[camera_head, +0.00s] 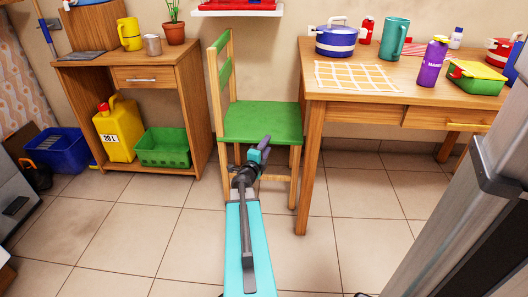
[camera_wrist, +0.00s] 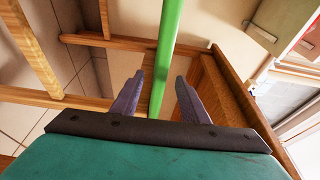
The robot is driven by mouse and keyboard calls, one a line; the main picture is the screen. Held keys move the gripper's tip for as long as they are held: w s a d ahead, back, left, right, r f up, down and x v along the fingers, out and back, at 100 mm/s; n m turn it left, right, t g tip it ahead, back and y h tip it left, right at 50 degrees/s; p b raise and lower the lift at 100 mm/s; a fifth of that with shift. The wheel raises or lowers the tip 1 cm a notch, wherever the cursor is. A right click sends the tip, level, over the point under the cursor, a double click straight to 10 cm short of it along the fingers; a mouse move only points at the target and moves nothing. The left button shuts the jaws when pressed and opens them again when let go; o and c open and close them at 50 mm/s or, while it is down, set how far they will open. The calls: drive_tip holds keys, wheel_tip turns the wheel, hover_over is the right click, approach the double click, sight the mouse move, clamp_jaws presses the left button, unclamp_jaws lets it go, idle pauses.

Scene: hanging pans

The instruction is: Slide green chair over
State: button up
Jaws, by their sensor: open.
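The green chair (camera_head: 262,121) has a green seat, green back slats and light wooden legs. It stands upright between the wooden cabinet and the table. My gripper (camera_head: 264,150) is at the front of the chair, at about the height of the seat's front edge. In the wrist view my gripper (camera_wrist: 158,98) is open, with its two dark fingers apart and nothing clamped. A green chair part (camera_wrist: 169,55), seemingly the seat edge, lines up with the gap between the fingers. I cannot tell whether it is inside the gap or just beyond. Wooden chair bars show around it.
The tiled floor (camera_head: 150,225) before the chair is clear.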

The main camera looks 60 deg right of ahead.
sight(274, 134)
drive_tip(key=shift+w+d+b, duration=0.2)
drive_tip(key=shift+d+b, duration=0.55)
drive_tip(key=shift+d, duration=1.7)
drive_tip(key=shift+w+d+b, duration=0.15)
drive_tip(key=shift+d+b, duration=0.55)
drive_tip(key=shift+d, duration=1.75)
clamp_jaws()
